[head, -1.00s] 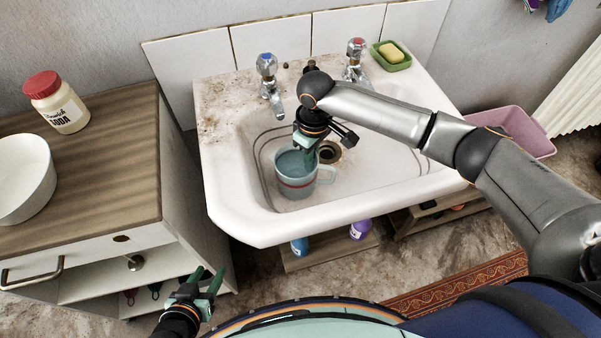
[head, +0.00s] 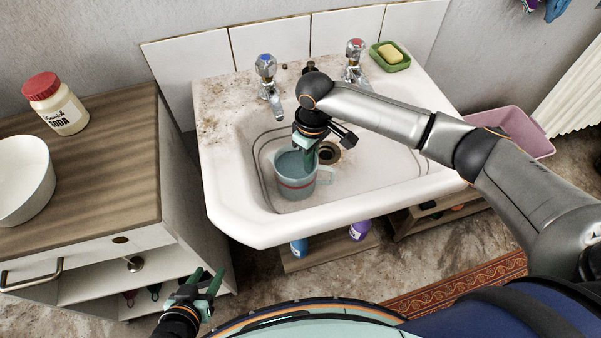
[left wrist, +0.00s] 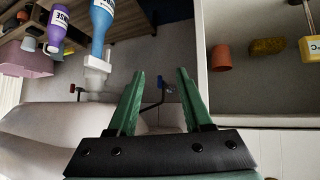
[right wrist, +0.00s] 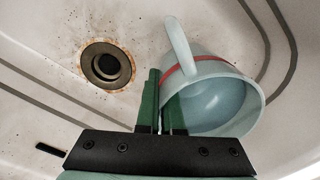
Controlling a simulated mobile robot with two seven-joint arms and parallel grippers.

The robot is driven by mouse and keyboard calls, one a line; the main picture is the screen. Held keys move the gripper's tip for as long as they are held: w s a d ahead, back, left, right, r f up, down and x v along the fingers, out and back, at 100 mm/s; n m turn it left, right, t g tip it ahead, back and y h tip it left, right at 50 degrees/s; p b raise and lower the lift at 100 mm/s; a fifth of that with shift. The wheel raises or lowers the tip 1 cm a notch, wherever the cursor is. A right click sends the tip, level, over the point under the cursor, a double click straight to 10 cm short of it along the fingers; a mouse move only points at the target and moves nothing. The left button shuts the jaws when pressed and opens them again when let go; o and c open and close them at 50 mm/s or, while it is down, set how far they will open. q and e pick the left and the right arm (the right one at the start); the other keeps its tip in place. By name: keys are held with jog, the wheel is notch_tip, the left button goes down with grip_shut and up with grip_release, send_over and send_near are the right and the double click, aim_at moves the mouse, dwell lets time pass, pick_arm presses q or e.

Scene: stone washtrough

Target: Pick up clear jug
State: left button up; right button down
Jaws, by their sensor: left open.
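The clear jug (head: 293,183), pale blue and see-through with a red band, stands in the sink basin, its handle to the right. In the right wrist view the jug (right wrist: 222,100) shows its open mouth, handle and red band. My right gripper (right wrist: 161,88) has its fingers close together at the jug's rim, one outside and one on the inner side, with the wall between them. In the head view my right gripper (head: 309,155) reaches down over the jug's back right rim. My left gripper (head: 209,279) is open and empty, low beside the cabinet.
The white sink (head: 400,185) has a drain (right wrist: 107,65) beside the jug and two taps (head: 268,80) behind. A green soap dish (head: 391,62) sits at the back right. The cabinet (head: 110,150) at left holds a soda jar (head: 58,108) and white bowl (head: 22,180).

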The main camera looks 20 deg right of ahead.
jog(key=shift+r, duration=0.15)
notch_tip(320, 180, up, 10)
jog(key=shift+p, duration=1.1)
jog(key=shift+r+p, duration=0.85)
jog(key=shift+p, duration=0.15)
jog(key=shift+r+p, duration=0.5)
jog(key=shift+p, duration=0.2)
pick_arm(q)
notch_tip(320, 180, up, 13)
jog(key=s+a+p, duration=0.1)
jog(key=a+p, duration=0.1)
jog(key=p, duration=0.7)
jog(key=shift+s+a+n+y+p, duration=0.2)
jog(key=shift+a+n+y+p, duration=0.1)
jog(key=shift+a+y, duration=0.1)
pick_arm(e)
notch_tip(320, 180, up, 7)
pick_arm(q)
jog(key=shift+f, duration=0.15)
pick_arm(e)
jog(key=shift+r, duration=0.1)
